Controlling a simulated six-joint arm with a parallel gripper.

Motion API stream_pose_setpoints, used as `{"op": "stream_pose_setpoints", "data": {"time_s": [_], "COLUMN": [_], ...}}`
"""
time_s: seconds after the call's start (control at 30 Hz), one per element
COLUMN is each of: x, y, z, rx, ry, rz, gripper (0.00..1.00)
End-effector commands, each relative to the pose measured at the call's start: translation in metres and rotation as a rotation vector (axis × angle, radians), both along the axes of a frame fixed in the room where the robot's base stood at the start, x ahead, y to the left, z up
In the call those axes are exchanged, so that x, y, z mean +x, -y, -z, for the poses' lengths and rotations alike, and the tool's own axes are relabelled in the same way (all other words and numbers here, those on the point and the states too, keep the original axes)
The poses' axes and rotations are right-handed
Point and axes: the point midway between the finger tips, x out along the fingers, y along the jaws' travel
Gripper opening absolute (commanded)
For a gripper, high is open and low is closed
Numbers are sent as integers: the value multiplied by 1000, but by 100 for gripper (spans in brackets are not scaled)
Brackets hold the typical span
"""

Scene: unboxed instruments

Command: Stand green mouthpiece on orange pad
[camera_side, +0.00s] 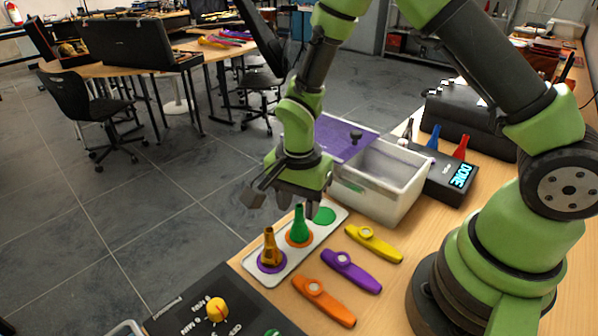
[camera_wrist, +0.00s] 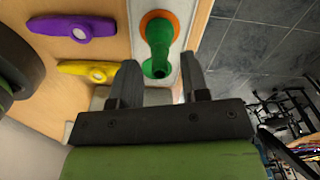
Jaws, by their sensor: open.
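The green mouthpiece (camera_side: 299,225) stands upright on the orange pad (camera_side: 289,242), in the middle of a pale tray (camera_side: 258,283). In the wrist view the green mouthpiece (camera_wrist: 158,45) points its narrow end toward the camera, and the orange pad (camera_wrist: 174,17) rings its base. My gripper (camera_side: 275,198) is above the tray, close over the mouthpiece's top. In the wrist view its jaws (camera_wrist: 160,75) are apart, with the mouthpiece's tip showing in the gap just ahead of them and nothing held.
A gold mouthpiece (camera_side: 269,246) stands on the purple pad (camera_side: 271,266); the green pad (camera_side: 324,216) is bare. Orange (camera_side: 324,301), purple (camera_side: 351,271) and yellow (camera_side: 373,244) kazoos lie right of the tray.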

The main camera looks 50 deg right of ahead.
Motion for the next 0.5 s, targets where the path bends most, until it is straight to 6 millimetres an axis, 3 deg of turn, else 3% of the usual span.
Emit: {"op": "stream_pose_setpoints", "data": {"time_s": [0.3, 0.5], "x": [1, 0], "y": [0, 0], "z": [-71, -95], "rx": [2, 1], "ry": [7, 2], "rz": [0, 0], "gripper": [42, 42]}}
